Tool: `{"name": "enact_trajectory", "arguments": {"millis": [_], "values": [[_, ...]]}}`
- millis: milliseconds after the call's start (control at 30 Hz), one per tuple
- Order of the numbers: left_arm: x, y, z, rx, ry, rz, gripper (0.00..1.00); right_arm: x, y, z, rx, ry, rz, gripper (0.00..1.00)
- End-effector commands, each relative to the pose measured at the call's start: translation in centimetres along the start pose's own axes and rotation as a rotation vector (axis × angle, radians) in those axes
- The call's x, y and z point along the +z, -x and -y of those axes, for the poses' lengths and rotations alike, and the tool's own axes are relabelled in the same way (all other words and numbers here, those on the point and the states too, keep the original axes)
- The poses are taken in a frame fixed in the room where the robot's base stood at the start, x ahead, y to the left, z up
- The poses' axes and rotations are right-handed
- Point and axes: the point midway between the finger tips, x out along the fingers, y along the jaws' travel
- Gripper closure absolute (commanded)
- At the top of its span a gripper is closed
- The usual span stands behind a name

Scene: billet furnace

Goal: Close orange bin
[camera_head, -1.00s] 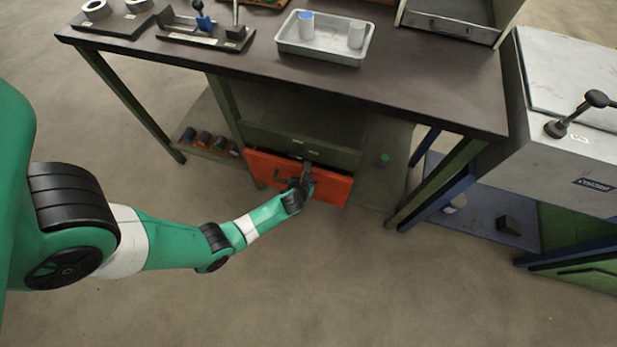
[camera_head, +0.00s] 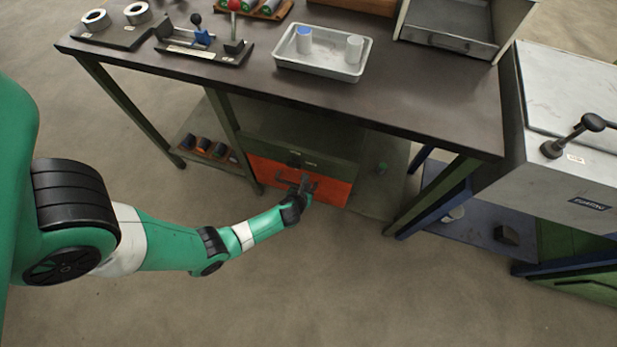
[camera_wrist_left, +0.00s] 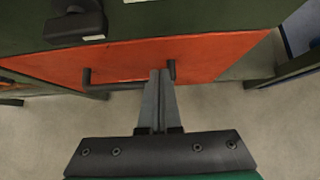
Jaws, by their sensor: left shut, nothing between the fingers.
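The orange bin (camera_head: 335,190) is a drawer front under the dark workbench, below a green drawer front (camera_head: 335,167). It looks flush or nearly flush with the green front. It also shows in the left wrist view (camera_wrist_left: 215,55), with a dark bar handle (camera_wrist_left: 112,88) across its face. My left gripper (camera_head: 305,180) is at the orange front, by the handle. In the left wrist view its two fingers (camera_wrist_left: 160,75) are together and empty, with tips overlapping the orange face near the handle's right end. Whether they touch it is unclear. My right gripper is out of view.
The workbench top (camera_head: 400,100) carries a grey tray (camera_head: 345,68) with two cylinders and a lever fixture (camera_head: 205,45). A lower shelf (camera_head: 195,140) holds several dark cylinders. A grey furnace-like box (camera_head: 560,130) stands at right. The floor in front is clear.

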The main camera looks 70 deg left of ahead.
Motion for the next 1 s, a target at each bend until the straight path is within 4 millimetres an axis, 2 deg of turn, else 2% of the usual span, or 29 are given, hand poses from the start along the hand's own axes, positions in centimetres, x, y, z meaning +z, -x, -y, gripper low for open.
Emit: {"name": "enact_trajectory", "arguments": {"millis": [33, 100, 200, 333, 500, 1000], "values": [[0.8, 2.4, 0.0, -0.002, -0.005, -0.002, 1.00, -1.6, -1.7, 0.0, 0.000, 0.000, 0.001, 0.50], [0.8, 4.4, 0.0, -0.003, -0.005, -0.002, 1.00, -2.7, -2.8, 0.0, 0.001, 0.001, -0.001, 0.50], [0.6, 6.8, 0.0, -0.002, -0.006, -0.003, 1.00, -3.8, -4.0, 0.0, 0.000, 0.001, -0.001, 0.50], [0.3, 8.9, 0.0, -0.001, -0.004, -0.003, 1.00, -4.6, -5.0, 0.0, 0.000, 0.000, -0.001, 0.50], [0.0, 9.9, -0.1, 0.001, -0.002, -0.002, 1.00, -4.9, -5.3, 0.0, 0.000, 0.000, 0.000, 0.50], [-0.1, 9.9, -0.1, 0.002, -0.001, -0.004, 1.00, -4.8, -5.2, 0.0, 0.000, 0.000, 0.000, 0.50]]}}
